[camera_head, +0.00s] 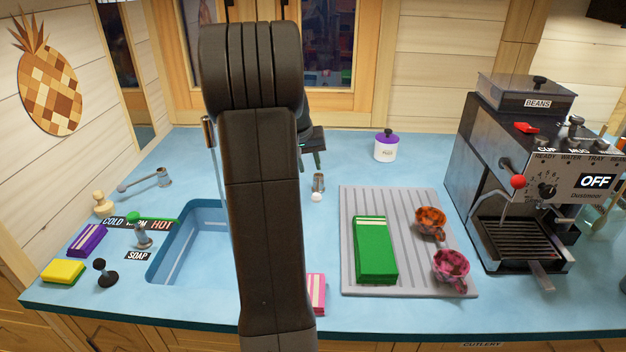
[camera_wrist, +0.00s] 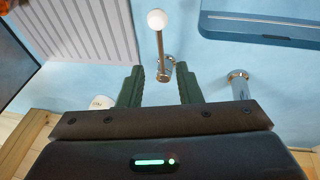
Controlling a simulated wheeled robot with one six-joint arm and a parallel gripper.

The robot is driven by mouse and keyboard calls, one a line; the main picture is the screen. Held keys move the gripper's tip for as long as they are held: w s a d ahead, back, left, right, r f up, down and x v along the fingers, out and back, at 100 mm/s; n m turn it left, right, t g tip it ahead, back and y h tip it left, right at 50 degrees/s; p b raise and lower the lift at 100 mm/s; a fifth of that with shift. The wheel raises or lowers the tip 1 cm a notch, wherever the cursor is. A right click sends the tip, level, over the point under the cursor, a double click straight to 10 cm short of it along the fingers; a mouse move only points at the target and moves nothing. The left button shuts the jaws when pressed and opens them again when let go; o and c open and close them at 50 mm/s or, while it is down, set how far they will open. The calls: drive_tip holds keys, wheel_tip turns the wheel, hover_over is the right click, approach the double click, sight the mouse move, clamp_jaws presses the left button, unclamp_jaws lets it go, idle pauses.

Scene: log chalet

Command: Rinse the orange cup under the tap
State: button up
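The orange patterned cup (camera_head: 430,222) stands on the right part of the grey ribbed drying board (camera_head: 408,282). A sink basin (camera_head: 183,232) lies left of my arm, its right side hidden. A metal fixture with a swung-out arm (camera_head: 148,182) stands behind the sink's left end. A lever with a white ball (camera_head: 318,184) stands between sink and board; it also shows in the wrist view (camera_wrist: 158,42). My gripper (camera_head: 316,160) is near that lever, partly hidden by my arm. In the wrist view its fingers (camera_wrist: 158,70) are apart and empty, the lever beyond them.
A pink cup (camera_head: 451,268) and green block (camera_head: 376,250) share the board. A coffee machine (camera_head: 525,180) stands right, a purple-lidded jar (camera_head: 386,148) behind. Left are a green-knobbed lever (camera_head: 136,222), black soap knob (camera_head: 104,272) and sponges (camera_head: 63,271). The back counter is mostly clear.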

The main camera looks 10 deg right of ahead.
sight(317, 190)
drive_tip(key=v, duration=0.3)
drive_tip(key=shift+r, duration=0.35)
drive_tip(key=p+x, duration=0.1)
drive_tip(key=x, duration=1.3)
drive_tip(key=shift+s+a+p, duration=0.1)
drive_tip(key=shift+p, duration=0.25)
drive_tip(key=shift+f+b, duration=0.15)
drive_tip(key=shift+b, duration=0.15)
drive_tip(key=shift+s, duration=0.1)
